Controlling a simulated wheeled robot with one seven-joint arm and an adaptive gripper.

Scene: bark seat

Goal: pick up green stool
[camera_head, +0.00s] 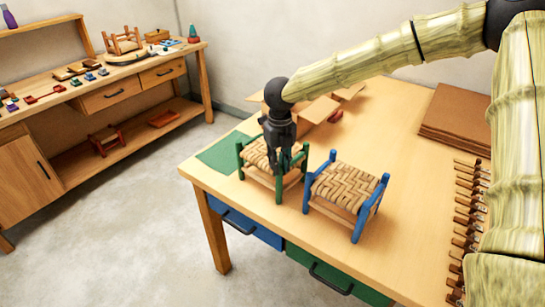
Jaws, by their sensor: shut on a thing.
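The green stool (243,158) has a woven straw seat and green legs. It stands upright at the left front of the wooden table (395,130), partly over a green mat (218,157). My gripper (279,160) points down at the stool's right part and is shut on it. The black fingers hide part of the seat and frame, so the exact contact is hard to see. The stool looks to be at or very near the table top; a small gap cannot be told.
A blue stool (347,186) with a woven seat stands close on the right. Brown boards (455,118) and a row of tools (467,215) lie at the right. Wooden pieces (318,109) lie behind my gripper. A workbench (120,85) stands at the left wall.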

